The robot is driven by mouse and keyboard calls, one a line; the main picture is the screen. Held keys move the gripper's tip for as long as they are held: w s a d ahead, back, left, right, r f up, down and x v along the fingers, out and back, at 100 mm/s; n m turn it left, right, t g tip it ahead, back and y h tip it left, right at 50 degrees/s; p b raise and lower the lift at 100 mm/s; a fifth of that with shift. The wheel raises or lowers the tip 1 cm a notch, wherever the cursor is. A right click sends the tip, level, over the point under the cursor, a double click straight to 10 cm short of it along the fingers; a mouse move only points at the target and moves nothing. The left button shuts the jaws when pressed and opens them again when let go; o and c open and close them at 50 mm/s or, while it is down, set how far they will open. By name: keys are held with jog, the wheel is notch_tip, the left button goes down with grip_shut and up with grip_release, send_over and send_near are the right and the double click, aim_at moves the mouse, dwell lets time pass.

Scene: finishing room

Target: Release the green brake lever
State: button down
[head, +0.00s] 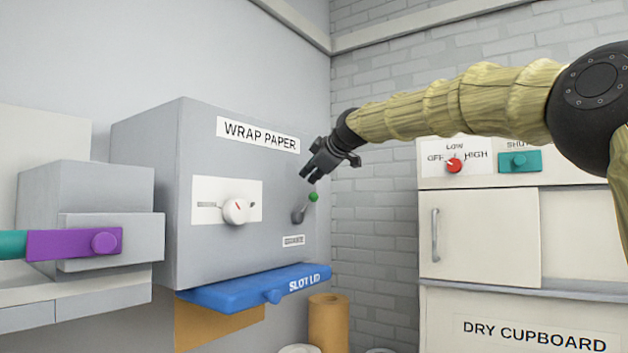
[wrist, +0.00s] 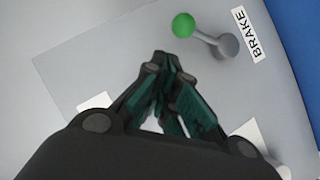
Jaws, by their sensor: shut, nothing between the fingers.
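The green brake lever has a green ball knob (head: 313,197) on a short grey arm with a round grey pivot (head: 298,216), on the front of the grey WRAP PAPER box (head: 150,150). In the head view the knob points up and right from the pivot. The wrist view shows the green knob (wrist: 184,25) and the pivot (wrist: 228,46) beside a BRAKE label (wrist: 249,34). My gripper (head: 304,175) is shut and empty, above and slightly left of the knob in the head view. In the wrist view its fingertips (wrist: 160,58) lie just below the knob, apart from it in the picture.
The box also carries a white dial (head: 236,211) and a blue SLOT LID (head: 240,287) below. A purple handle (head: 70,244) is at left. The dry cupboard (head: 470,235), with a red knob (head: 454,165) and teal switch (head: 519,161), stands at right. Paper rolls (head: 328,322) are below.

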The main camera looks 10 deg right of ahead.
jog(key=b+v, duration=0.5)
jog(key=v, duration=0.5)
jog(key=shift+w+d+r, duration=0.2)
jog(key=shift+r, duration=0.2)
jog(key=shift+s, duration=0.1)
